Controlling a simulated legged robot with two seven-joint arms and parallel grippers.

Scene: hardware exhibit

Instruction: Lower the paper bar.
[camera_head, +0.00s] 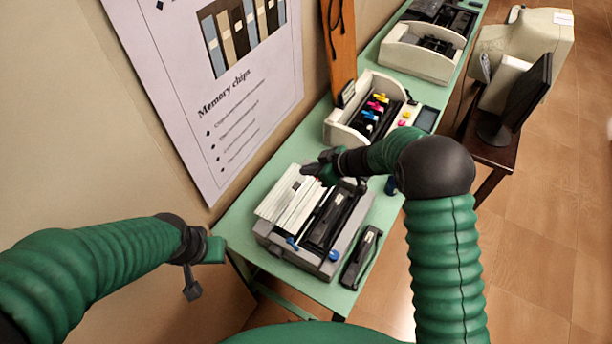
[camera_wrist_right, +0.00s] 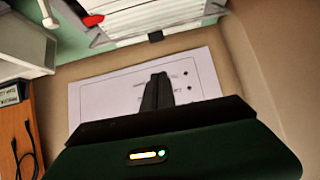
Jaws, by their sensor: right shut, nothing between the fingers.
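A grey dot-matrix style printer (camera_head: 262,232) sits on the green table, with a white ribbed panel (camera_head: 287,200) at its back left and dark bars across its middle. I cannot tell which part is the paper bar. My right gripper (camera_head: 312,168) is over the printer's far end, just above the ribbed panel; contact cannot be told. In the right wrist view its fingers (camera_wrist_right: 157,92) are together and empty, and the ribbed panel (camera_wrist_right: 160,18) and a red part (camera_wrist_right: 92,20) lie at the top. My left gripper (camera_head: 203,268) hangs left of the table, away from the printer.
A black loose part (camera_head: 361,258) lies right of the printer. An open printer with coloured cartridges (camera_head: 345,132) stands behind it. A wall poster (camera_head: 215,130) rises close on the left. Bare green table (camera_head: 240,215) shows left of the printer.

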